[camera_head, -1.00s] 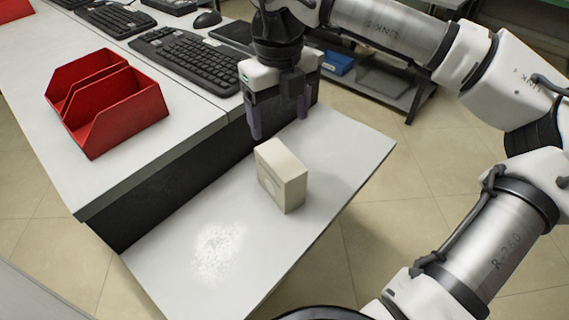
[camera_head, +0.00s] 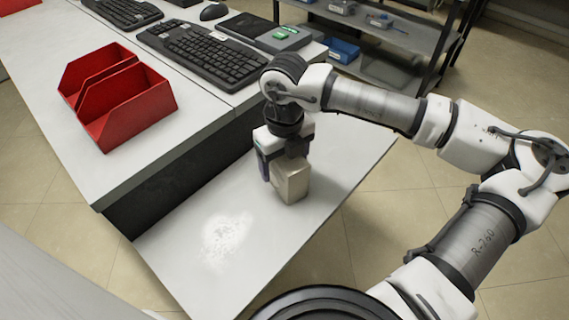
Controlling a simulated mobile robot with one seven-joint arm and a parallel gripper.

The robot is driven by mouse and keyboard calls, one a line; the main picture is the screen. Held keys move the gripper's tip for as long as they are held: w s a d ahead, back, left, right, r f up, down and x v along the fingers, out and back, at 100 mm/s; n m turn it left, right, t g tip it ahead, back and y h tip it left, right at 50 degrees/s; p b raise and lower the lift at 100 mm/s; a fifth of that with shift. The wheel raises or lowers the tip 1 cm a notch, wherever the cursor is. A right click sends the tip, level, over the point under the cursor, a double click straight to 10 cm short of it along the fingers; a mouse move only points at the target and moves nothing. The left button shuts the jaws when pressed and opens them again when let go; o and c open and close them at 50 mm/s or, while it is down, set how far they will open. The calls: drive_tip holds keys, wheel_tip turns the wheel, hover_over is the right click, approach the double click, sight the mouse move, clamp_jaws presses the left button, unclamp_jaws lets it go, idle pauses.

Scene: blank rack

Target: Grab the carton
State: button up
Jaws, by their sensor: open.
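The carton (camera_head: 291,183) is a small beige box standing upright on the lower white shelf (camera_head: 185,258). My gripper (camera_head: 275,172) is lowered over it from above and points down. One dark purple finger shows at the carton's left side. The other finger is hidden, so I cannot tell whether the carton lies between the two fingers. My gripper is open. The gripper body covers the carton's top rear part.
Red bins (camera_head: 118,97) stand on the higher white desk at the left, with black keyboards (camera_head: 203,52) behind them. The desk's dark side rises along the shelf's left. A pale speckled patch marks the bare shelf in front. A metal rack stands behind.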

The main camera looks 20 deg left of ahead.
drive_tip(key=shift+f, duration=0.1)
drive_tip(key=shift+c, duration=0.2)
drive_tip(key=c, duration=1)
